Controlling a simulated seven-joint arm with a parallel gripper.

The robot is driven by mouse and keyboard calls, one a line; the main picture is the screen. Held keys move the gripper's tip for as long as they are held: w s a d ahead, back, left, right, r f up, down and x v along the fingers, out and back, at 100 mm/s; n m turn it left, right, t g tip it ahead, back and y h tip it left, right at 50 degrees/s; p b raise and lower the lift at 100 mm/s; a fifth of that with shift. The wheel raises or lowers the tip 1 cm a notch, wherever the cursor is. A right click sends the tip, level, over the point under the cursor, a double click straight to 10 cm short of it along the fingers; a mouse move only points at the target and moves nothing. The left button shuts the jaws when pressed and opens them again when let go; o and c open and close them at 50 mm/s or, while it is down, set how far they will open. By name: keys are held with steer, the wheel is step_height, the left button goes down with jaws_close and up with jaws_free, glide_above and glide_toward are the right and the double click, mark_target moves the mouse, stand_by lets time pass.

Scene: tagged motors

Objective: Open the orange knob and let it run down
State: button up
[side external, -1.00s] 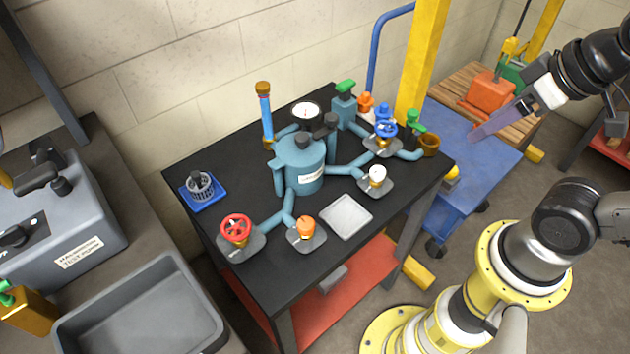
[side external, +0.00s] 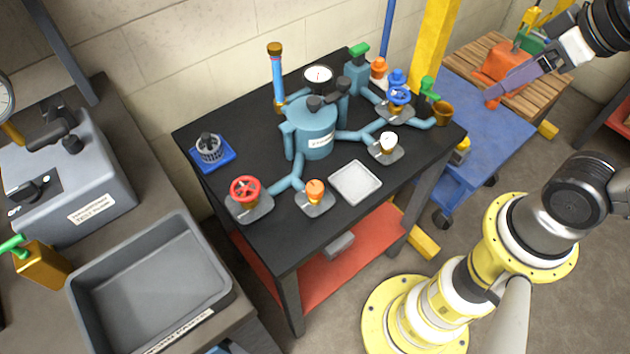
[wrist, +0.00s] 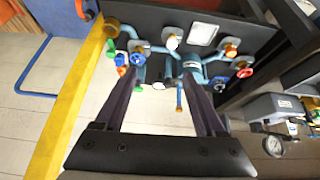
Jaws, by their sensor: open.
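The orange knob (side external: 315,190) sits on a brass valve with a grey base plate, at the front edge of the black table. It also shows in the wrist view (wrist: 231,50), between the red handwheel and the white tray. Its pipe joins the blue-green vessel (side external: 314,140) in the middle of the table. My gripper (side external: 491,98) is up at the right, over the blue cart and well away from the knob. In the wrist view its two long dark fingers (wrist: 165,74) are apart with nothing held between them.
A red handwheel (side external: 245,191) is just left of the knob and a white tray (side external: 355,182) just right. A white knob (side external: 388,145), blue handwheel (side external: 398,97) and upright blue tube (side external: 277,80) stand farther back. A yellow post (side external: 436,45) rises behind the table's right side.

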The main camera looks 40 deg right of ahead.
steer(key=w+a+r+n+g, duration=0.1)
steer(key=w+a+r+n, duration=0.15)
steer(key=w, duration=0.45)
steer(key=n+g, duration=0.5)
steer(key=n, duration=0.1)
glide_above(315, 187)
step_height(315, 187, down, 12)
step_height(315, 187, down, 13)
steer(key=shift+r, duration=0.1)
jaws_close()
